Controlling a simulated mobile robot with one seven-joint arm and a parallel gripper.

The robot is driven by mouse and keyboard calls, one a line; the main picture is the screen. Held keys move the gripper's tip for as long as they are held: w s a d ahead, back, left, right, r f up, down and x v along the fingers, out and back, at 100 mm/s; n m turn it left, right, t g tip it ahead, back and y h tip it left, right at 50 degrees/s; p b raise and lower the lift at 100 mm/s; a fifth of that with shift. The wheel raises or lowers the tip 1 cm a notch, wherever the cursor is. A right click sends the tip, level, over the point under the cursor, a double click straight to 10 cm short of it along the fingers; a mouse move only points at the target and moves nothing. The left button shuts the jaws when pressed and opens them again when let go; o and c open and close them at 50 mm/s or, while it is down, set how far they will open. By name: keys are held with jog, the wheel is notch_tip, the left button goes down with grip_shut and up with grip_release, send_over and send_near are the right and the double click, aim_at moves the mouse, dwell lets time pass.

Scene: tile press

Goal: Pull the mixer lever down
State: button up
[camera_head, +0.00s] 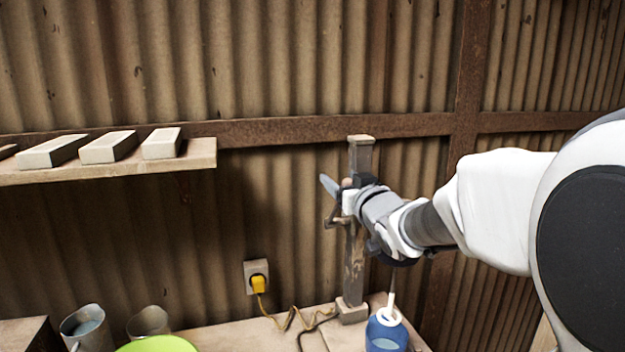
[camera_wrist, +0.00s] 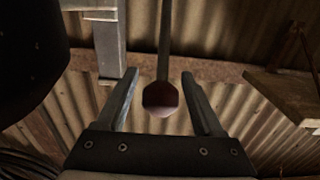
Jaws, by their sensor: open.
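The mixer is a tall worn grey metal post (camera_head: 354,265) on a small foot against the wall, with a bracket partway up. In the wrist view its post (camera_wrist: 109,45) shows at the upper left. The mixer lever (camera_wrist: 165,42) is a thin rod ending in a dark reddish knob (camera_wrist: 160,96). My gripper (camera_wrist: 159,75) is open, with one finger on each side of the knob and visible gaps between. In the head view my gripper (camera_head: 338,186) is at the upper part of the post and hides most of the lever.
A blue container (camera_head: 386,334) with a white spout stands by the post's foot. A shelf (camera_head: 200,160) with several pale blocks is at left. A yellow plug (camera_head: 259,284) and cord are on the wall. Metal cups (camera_head: 88,330) and a green dish (camera_head: 158,344) are below.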

grip_shut()
dwell(1.4)
